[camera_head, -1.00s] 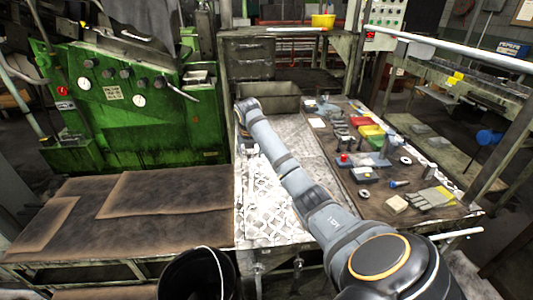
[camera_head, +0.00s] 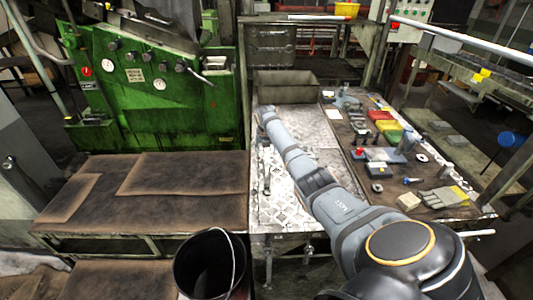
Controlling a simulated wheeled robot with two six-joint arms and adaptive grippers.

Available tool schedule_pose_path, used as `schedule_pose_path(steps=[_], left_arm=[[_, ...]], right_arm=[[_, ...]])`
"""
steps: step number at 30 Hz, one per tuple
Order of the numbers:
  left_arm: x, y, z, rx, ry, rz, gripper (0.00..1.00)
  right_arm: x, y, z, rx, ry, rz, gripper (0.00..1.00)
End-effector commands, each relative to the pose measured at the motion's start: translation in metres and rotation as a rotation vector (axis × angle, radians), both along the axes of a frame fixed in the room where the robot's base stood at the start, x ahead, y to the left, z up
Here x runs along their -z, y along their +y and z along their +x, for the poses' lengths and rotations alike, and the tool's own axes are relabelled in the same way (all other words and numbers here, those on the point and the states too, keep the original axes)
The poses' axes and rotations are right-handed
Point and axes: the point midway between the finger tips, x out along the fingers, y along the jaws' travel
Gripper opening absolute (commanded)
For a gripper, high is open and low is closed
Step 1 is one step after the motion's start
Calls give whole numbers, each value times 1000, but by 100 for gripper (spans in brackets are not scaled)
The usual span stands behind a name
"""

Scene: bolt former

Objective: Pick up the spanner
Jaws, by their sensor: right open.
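My right arm reaches from the lower right over the metal-plated bench. Its wrist is at the back left of the bare plate. My right gripper (camera_head: 266,184) hangs small and dark near the plate's left edge, with its fingers apart and nothing visible between them. I cannot make out a spanner for certain; small dark items near the gripper and on the tool board are too small to tell. My left gripper is out of view.
The tool board (camera_head: 348,160) on the right holds bins, a vise, a glove (camera_head: 443,196) and small parts. A metal bin (camera_head: 285,86) stands behind the plate. A green machine (camera_head: 150,95) is at left, a black bucket (camera_head: 208,265) in front. The patterned plate (camera_head: 290,205) has bare room.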

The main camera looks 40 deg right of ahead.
Motion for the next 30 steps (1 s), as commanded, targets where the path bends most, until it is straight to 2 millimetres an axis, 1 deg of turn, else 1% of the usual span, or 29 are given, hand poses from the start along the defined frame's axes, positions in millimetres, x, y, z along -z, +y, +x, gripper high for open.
schedule_pose_path(steps=[1,4,10,11,16,22,23,30], left_arm=[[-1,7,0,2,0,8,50],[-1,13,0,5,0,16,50],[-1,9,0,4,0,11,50],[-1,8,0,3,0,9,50],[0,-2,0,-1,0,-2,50],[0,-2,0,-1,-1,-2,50],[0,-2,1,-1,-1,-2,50],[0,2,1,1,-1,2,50]], right_arm=[[5,-1,1,0,2,2,55],[10,-2,2,-1,2,-1,55],[11,-3,2,-1,2,-2,55],[11,-3,2,-1,1,-1,52],[11,-3,2,-1,1,-1,29],[11,-3,2,-1,1,-1,2],[11,-3,2,-1,1,-1,0],[11,-3,2,0,2,-2,0]])
